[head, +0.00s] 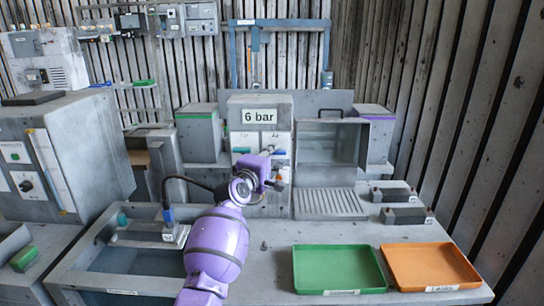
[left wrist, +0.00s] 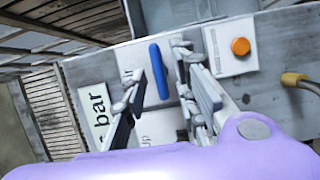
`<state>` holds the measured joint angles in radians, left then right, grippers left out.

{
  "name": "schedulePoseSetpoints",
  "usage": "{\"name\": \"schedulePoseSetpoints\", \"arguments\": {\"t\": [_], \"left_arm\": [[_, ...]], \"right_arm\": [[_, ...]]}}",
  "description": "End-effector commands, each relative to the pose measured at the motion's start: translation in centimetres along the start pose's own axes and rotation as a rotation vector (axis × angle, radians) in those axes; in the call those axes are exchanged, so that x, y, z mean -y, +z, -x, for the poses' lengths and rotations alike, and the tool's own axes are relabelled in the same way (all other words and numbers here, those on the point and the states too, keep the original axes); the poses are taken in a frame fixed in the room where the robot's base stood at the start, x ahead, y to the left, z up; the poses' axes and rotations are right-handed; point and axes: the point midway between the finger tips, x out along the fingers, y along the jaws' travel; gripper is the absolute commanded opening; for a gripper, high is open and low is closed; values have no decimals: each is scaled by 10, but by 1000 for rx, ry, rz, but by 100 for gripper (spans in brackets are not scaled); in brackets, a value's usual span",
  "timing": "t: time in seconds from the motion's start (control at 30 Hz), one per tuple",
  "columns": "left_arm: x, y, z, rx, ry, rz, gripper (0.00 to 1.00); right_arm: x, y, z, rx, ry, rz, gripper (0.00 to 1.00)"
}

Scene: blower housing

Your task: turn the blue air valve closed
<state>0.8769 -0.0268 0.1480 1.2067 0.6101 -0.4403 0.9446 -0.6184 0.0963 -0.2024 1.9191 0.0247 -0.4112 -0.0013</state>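The blue air valve is a short blue handle (head: 279,152) on the right half of the grey panel under the "6 bar" sign (head: 259,116). It lies about level in the head view. In the left wrist view the blue handle (left wrist: 158,72) shows between my left gripper's two fingers, with a gap on each side. My left gripper (left wrist: 162,80) is open and empty; in the head view the gripper (head: 271,162) is close in front of the panel, partly hidden by its own wrist. How far the fingertips are from the handle is hard to tell. My right gripper is not in view.
An orange button (left wrist: 240,46) sits on a white plate below the valve. A teal handle (head: 241,150) is on the panel's left half. A grey machine with an open-fronted hood (head: 330,145) stands right of the panel. Green (head: 337,270) and orange (head: 430,266) trays lie in front.

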Motion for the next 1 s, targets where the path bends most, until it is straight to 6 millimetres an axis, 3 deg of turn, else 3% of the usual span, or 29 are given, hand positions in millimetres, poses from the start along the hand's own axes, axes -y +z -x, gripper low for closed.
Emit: {"name": "schedulePoseSetpoints", "arguments": {"t": [0.27,0.43,1.0], "left_arm": [[0,0,1,-1,1,2,29],[0,0,12,-1,3,3,29],[0,0,111,-1,1,1,29]], "right_arm": [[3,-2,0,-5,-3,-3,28],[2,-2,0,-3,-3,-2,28],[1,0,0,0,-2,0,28]]}}
